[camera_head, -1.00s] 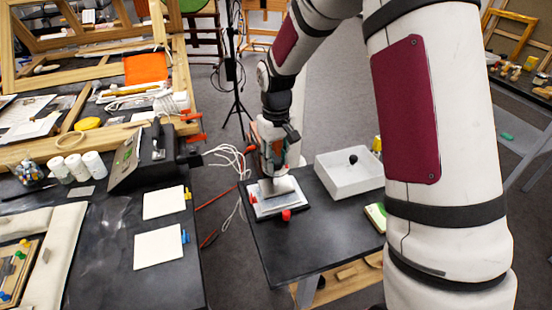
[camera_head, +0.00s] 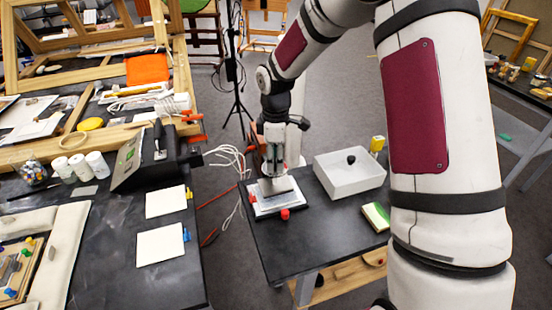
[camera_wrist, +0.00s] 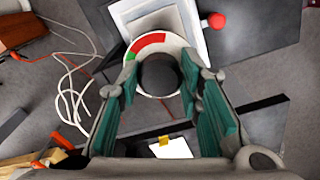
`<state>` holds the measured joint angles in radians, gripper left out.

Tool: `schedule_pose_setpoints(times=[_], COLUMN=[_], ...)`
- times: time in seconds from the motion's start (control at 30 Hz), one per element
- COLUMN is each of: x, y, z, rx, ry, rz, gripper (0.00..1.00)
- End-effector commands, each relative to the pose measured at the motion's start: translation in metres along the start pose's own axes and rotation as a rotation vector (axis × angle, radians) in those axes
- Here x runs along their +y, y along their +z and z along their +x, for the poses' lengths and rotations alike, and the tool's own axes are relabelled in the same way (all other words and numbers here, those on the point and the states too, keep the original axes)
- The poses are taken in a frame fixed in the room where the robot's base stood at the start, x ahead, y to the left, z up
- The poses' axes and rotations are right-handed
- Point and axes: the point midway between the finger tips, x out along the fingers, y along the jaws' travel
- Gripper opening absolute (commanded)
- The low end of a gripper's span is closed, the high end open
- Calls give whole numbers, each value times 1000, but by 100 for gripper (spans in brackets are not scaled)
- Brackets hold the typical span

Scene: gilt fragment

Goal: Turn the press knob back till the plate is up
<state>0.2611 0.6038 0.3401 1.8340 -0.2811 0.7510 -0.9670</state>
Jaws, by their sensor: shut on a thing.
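The press (camera_head: 262,210) stands on the small dark table, with a grey plate (camera_head: 272,188) over a white pad and a red ball (camera_head: 285,214) at its front corner. In the wrist view, the dark round press knob (camera_wrist: 160,76) sits inside a white ring dial (camera_wrist: 172,42) with a red arc and a small green mark. My gripper (camera_wrist: 159,72) points down over the press, its green-padded fingers shut on the knob from both sides. The head view also shows my gripper (camera_head: 274,175), which hides the knob there. I cannot tell the gap under the plate.
A white tray (camera_head: 340,187) with a black ball stands right of the press. A yellow-green block (camera_head: 376,215) lies near the table's right edge. White cables (camera_head: 228,155) hang left of the press. A dark bench (camera_head: 100,245) stands across a floor gap at left.

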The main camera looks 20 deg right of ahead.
Motion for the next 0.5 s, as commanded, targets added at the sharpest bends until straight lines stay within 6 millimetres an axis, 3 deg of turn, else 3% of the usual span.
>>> schedule_pose_setpoints(times=[0.5], x=[1], y=[0], z=[-1], rx=[1], ry=[1], rz=[-411], gripper=[5])
